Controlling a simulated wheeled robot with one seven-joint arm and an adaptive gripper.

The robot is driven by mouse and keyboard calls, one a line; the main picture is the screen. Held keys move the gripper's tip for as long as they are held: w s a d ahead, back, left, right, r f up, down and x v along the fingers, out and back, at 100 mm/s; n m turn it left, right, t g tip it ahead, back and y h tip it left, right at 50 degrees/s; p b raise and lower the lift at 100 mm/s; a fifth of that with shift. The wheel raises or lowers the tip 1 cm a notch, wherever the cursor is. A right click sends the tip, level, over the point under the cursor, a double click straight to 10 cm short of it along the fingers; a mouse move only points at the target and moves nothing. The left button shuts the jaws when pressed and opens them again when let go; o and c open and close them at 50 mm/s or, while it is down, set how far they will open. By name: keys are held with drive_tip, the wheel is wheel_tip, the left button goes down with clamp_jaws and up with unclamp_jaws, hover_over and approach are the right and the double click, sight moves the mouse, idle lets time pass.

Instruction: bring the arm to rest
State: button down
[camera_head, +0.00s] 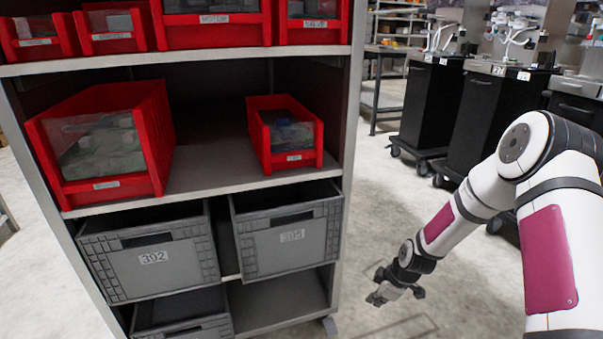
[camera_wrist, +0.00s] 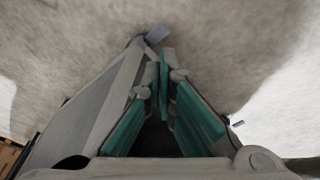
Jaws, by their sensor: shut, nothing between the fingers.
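My arm reaches down from the right side of the head view, white with dark joints and magenta panels. My gripper (camera_head: 382,292) hangs low over the pale floor, to the right of the shelf rack and apart from it. In the wrist view my gripper (camera_wrist: 164,70) shows its green-padded fingers closed together at the tips. Nothing is held between them. In the head view the fingers are small and hard to make out.
Black wheeled cabinets (camera_head: 430,105) stand at back right. Pale floor (camera_head: 385,190) lies open between rack and cabinets.

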drive_tip(key=s+r+m+g+h, duration=0.15)
drive_tip(key=s+r, duration=0.35)
drive_tip(key=r, duration=0.5)
drive_tip(key=s+r+m, duration=0.2)
drive_tip(key=s+r, duration=0.2)
drive_tip(key=r, duration=0.5)
drive_tip(key=s+r+m+h, duration=0.15)
drive_tip(key=s+r, duration=0.35)
drive_tip(key=r, duration=0.5)
drive_tip(key=s+a+r+m+g, duration=0.1)
drive_tip(key=s+r+m, duration=0.35)
drive_tip(key=s, duration=0.95)
drive_tip(key=s+a+r+m, duration=0.1)
drive_tip(key=s+r+m, duration=0.4)
drive_tip(key=s, duration=0.9)
wheel_tip(320, 180, up, 37)
drive_tip(key=n+t+p, duration=0.1)
drive_tip(key=t+p, duration=0.2)
drive_tip(key=p, duration=3.2)
drive_tip(key=shift+s+r+t+y, duration=0.2)
drive_tip(key=shift+t+y, duration=0.1)
drive_tip(key=shift+t, duration=0.05)
